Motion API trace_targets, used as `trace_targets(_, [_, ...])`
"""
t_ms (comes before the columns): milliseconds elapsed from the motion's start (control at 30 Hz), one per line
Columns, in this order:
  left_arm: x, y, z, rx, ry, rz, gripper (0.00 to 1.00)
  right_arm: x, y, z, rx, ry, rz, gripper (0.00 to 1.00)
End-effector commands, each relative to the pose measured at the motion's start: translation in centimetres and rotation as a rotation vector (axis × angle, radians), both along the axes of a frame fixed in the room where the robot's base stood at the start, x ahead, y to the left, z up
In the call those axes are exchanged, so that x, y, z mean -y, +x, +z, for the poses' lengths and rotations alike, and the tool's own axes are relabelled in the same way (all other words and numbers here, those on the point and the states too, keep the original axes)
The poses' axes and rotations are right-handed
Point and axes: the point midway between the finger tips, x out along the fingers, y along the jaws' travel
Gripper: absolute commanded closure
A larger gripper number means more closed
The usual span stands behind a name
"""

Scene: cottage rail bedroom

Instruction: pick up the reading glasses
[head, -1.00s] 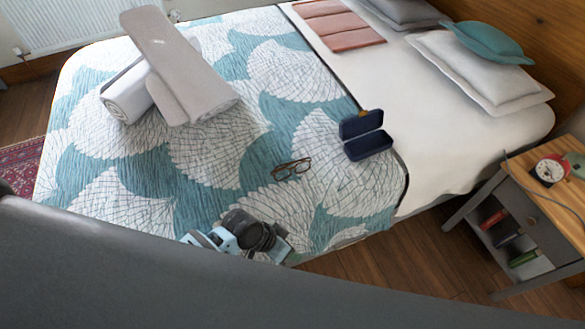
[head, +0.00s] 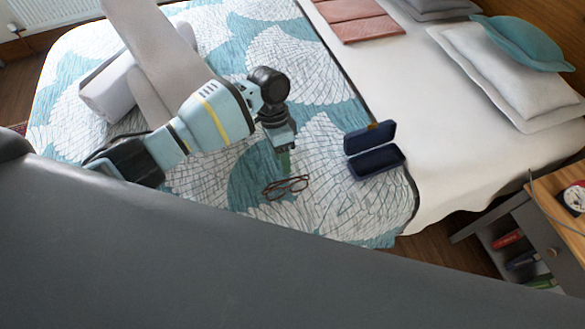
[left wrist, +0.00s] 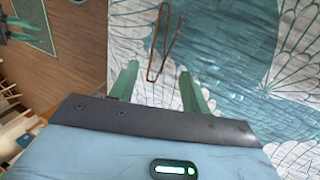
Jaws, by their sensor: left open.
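The reading glasses (head: 285,187) have a thin brown frame and lie on the patterned bedspread. My left gripper (head: 285,165) is over the bed, just behind the glasses in the head view.
An open dark blue glasses case (head: 378,163) lies right of the glasses. Pink folded cloth (head: 350,18) and pillows (head: 510,75) are farther back. A nightstand (head: 545,235) stands at the right.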

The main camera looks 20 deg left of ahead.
Motion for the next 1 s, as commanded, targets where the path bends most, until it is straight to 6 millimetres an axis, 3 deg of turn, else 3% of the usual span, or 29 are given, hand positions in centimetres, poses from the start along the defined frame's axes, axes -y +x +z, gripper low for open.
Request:
trace_targets(267, [-0.1,0.0,-0.2,-0.003,0.002,-0.001,0.53,0.1,-1.7,-0.9,-0.038,-0.005,0.003,0.64])
trace_targets(433, [0.2,-0.5,-1.7,-0.005,0.003,-0.001,0.53,0.2,-2.6,-1.4,-0.059,-0.006,0.004,0.64])
trace_targets(733, [0.5,-0.8,-3.0,-0.002,0.003,0.000,0.53,0.1,-1.8,-1.0,-0.041,-0.004,0.004,0.64])
trace_targets(1000, [0.9,-1.9,-6.5,-0.005,0.004,-0.001,0.53,0.1,-1.4,-0.8,-0.030,-0.002,0.002,0.64])
